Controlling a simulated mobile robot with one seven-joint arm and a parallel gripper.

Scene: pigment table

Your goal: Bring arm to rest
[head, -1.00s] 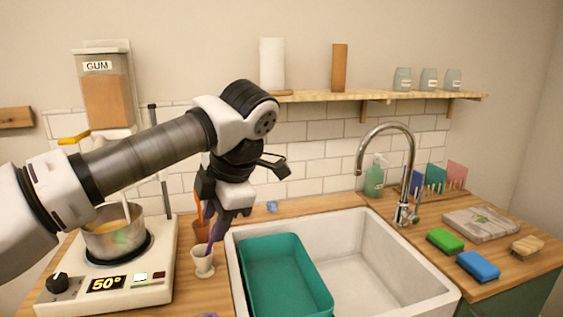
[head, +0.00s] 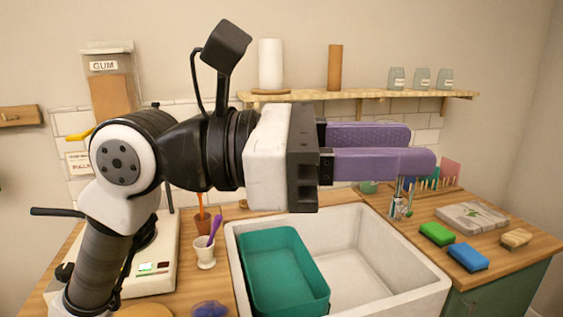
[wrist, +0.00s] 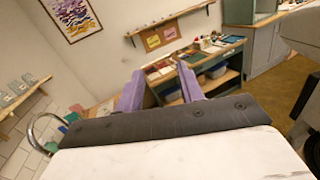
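My gripper (head: 424,148) is raised in front of the shelf and points right, level, above the sink. Its two purple fingers are apart with nothing between them. In the wrist view the fingers (wrist: 162,88) also stand apart and empty, facing across the room. My arm is folded at the left of the head view, its elbow and wrist bent. A white cup (head: 205,252) stands on the counter left of the sink, with a purple-handled tool (head: 215,230) leaning in it, clear of my gripper.
A teal tub (head: 285,275) sits in the left of the white sink (head: 365,270). The shelf (head: 350,95) holds rolls and glasses. Green (head: 437,233) and blue (head: 468,257) sponges lie at right. My arm covers much of the hot plate (head: 150,275). A worktable (wrist: 210,75) stands across the room.

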